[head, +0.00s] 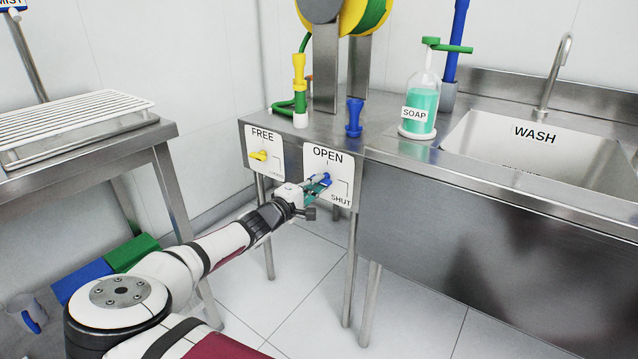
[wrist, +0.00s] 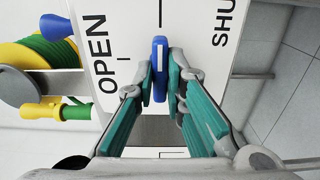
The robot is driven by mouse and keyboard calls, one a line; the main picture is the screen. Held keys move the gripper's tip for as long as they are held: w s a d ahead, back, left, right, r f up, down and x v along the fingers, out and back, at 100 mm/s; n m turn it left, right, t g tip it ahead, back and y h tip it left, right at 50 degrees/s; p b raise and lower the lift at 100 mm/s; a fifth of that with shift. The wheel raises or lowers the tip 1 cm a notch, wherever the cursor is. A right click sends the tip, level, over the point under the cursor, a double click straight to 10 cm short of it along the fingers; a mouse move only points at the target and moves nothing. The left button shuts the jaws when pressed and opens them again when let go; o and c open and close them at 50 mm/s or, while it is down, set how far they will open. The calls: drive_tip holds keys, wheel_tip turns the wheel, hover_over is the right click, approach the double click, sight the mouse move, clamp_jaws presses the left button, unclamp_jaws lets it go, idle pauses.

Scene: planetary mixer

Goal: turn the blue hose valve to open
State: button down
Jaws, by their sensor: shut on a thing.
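The blue valve handle (wrist: 160,58), with a white stripe, is on a white plate (wrist: 195,48) marked OPEN and SHUT. My gripper (wrist: 161,84) is shut on this handle, with one teal finger on each side. In the wrist view the handle runs straight up the picture, between OPEN on its left and SHUT at upper right, in line with a thin mark above it. In the head view my gripper (head: 316,185) is at the plate (head: 339,163), and the fingers partly hide the handle (head: 326,177).
A yellow valve (head: 258,155) on the FREE plate (head: 265,137) is just left. Above stand a blue nozzle (head: 354,118), a green-yellow nozzle (head: 300,90) and a soap bottle (head: 424,92). A rack table (head: 80,146) stands left. Floor below the plates is mostly clear between the legs.

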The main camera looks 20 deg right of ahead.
drive_tip(key=shift+p, duration=0.3)
drive_tip(key=shift+n+p, duration=1.9)
drive_tip(key=shift+n, duration=0.4)
drive_tip(key=n+p, duration=0.3)
drive_tip(key=n, duration=0.1)
drive_tip(key=shift+f+n, duration=0.1)
drive_tip(key=shift+n, duration=0.2)
